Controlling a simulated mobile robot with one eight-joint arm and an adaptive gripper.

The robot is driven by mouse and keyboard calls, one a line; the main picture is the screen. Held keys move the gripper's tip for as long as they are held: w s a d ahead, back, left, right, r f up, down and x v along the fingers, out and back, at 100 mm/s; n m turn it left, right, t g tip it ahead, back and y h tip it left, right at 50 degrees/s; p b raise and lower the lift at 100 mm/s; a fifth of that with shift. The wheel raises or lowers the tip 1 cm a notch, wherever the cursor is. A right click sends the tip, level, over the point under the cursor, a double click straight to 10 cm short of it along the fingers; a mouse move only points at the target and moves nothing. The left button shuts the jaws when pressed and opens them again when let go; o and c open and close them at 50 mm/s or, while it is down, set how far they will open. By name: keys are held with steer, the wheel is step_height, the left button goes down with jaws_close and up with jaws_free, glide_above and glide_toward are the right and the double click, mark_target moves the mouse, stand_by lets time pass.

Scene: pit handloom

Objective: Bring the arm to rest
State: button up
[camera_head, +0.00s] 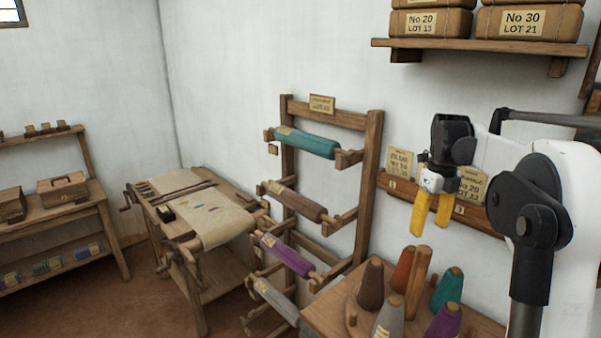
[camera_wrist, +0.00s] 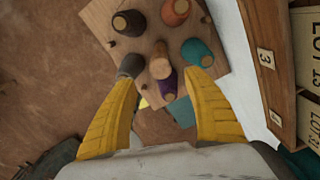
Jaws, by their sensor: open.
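My gripper (camera_head: 432,215) hangs from my arm in front of the wall at the right of the head view, yellow fingers pointing down. In the wrist view my gripper (camera_wrist: 165,88) has its two fingers spread apart with nothing between them. It is above a wooden cone stand (camera_head: 322,308) and apart from it. The stand carries several yarn cones: a brown cone (camera_head: 371,285), a rust cone (camera_head: 403,270), a teal cone (camera_head: 447,289), a grey cone (camera_head: 388,318) and a purple cone (camera_head: 443,322). A wooden post (camera_head: 417,280) rises among them.
A rack (camera_head: 372,180) with wound rollers stands left of the cones. A loom table (camera_head: 235,265) is farther left. A wall shelf (camera_head: 480,45) with labelled parcels is above my arm. A numbered rail (camera_head: 396,187) with label cards is behind my gripper. Bare floor shows at left.

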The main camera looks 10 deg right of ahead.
steer(key=s+a+f+n+t+b, duration=0.2)
steer(key=s+a+n+b, duration=0.2)
steer(key=a+n, duration=0.4)
steer(key=s+a+f+n+t+b, duration=0.1)
steer(key=s+a+f+n+b, duration=0.2)
steer(key=a+n, duration=0.45)
steer(key=s+a+f+n+t+b, duration=0.4)
steer(key=s+a+f+n+b, duration=0.3)
steer(key=s+a+f+n, duration=0.5)
steer(key=s+f+n, duration=0.1)
steer(key=s+n, duration=0.1)
steer(key=n, duration=0.4)
steer(key=shift+s+a+f, duration=0.15)
steer(key=shift+s+a, duration=0.1)
steer(key=shift+s, duration=0.15)
steer(key=shift+n, duration=0.25)
